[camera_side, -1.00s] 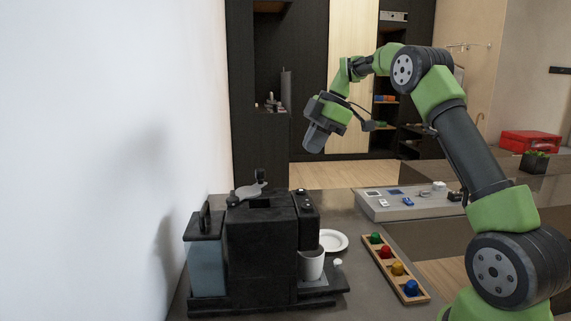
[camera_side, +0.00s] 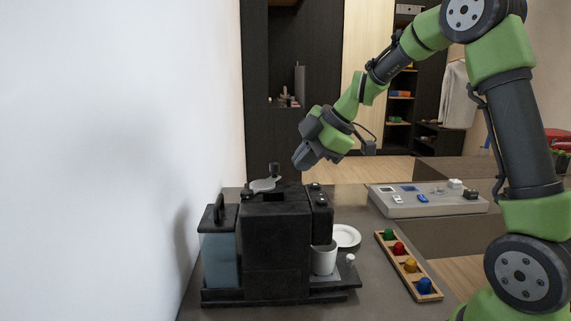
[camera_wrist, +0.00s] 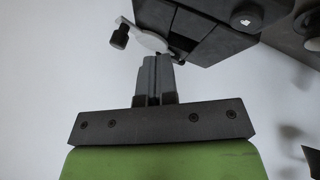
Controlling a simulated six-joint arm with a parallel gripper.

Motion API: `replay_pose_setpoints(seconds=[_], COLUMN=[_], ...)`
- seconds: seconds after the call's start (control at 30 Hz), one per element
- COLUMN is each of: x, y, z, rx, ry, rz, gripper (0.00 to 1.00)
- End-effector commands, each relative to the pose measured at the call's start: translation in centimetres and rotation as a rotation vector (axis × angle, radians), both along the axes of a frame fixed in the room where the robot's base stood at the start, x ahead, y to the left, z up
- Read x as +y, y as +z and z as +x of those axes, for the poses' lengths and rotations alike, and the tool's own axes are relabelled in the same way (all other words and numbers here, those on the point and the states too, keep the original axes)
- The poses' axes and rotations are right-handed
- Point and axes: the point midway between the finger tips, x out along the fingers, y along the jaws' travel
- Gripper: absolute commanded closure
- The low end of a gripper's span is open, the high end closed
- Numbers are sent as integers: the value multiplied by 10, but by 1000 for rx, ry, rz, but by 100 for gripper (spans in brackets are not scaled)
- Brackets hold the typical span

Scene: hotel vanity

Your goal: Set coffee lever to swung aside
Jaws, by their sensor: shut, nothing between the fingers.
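The coffee machine (camera_side: 275,245) is a black box standing on the counter. Its coffee lever (camera_side: 263,185) is a light grey arm on top, with an upright black knob (camera_side: 274,169) at its end. In the wrist view the lever (camera_wrist: 152,40) shows just beyond my fingertips, with the knob (camera_wrist: 119,38) to their upper left. My gripper (camera_side: 301,162) is above the machine, to the right of the knob in the side view, and apart from it. Its fingers (camera_wrist: 157,62) are together and empty. In the wrist view they overlap the lever's near edge; contact cannot be told.
A white cup (camera_side: 324,261) stands under the machine's spout, with a white plate (camera_side: 346,236) behind. A wooden tray (camera_side: 389,258) of coloured knobs lies to the right. A grey panel (camera_side: 400,207) with small items is further back. The white wall (camera_side: 120,160) is close on the left.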

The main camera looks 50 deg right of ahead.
Motion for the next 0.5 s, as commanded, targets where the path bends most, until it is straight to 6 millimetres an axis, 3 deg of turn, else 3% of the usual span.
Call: replay_pose_setpoints(seconds=[0.13, 0.3, 0.5], x=[7, -1, -5], y=[-26, -23, -23], z=[18, 40, 51], rx=[3, -2, 0], ry=[3, 1, 1], rz=[0, 0, -1], gripper=[100, 100, 100])
